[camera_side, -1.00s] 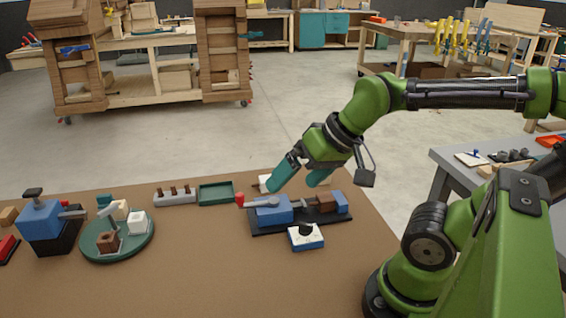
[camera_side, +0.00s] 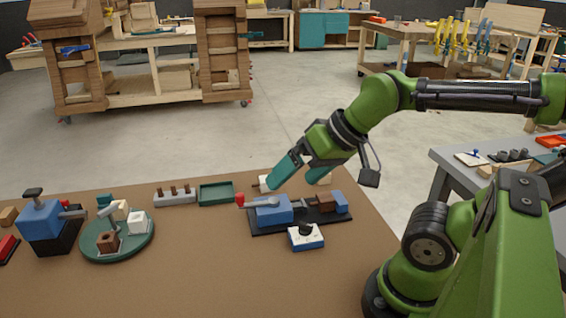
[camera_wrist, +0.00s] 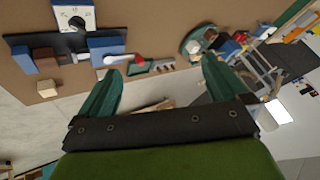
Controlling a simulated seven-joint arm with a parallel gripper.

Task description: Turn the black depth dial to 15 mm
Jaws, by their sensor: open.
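The black depth dial (camera_side: 306,230) sits on a small blue-and-white block (camera_side: 308,243) at the front edge of the black fixture base (camera_side: 262,225). In the wrist view the dial (camera_wrist: 76,21) is at the top left on its white face, with markings too small to read. My gripper (camera_side: 296,172) is open and empty, above and behind the blue fixture with the red-knobbed lever (camera_side: 258,203). In the wrist view its two teal fingers (camera_wrist: 158,80) are spread wide, well apart from the dial.
A green tray (camera_side: 216,194) and a grey rack with brown pegs (camera_side: 175,197) lie left of the fixture. Farther left are a round green turntable (camera_side: 98,248) and a blue-and-black press (camera_side: 45,228). The brown table front is clear.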

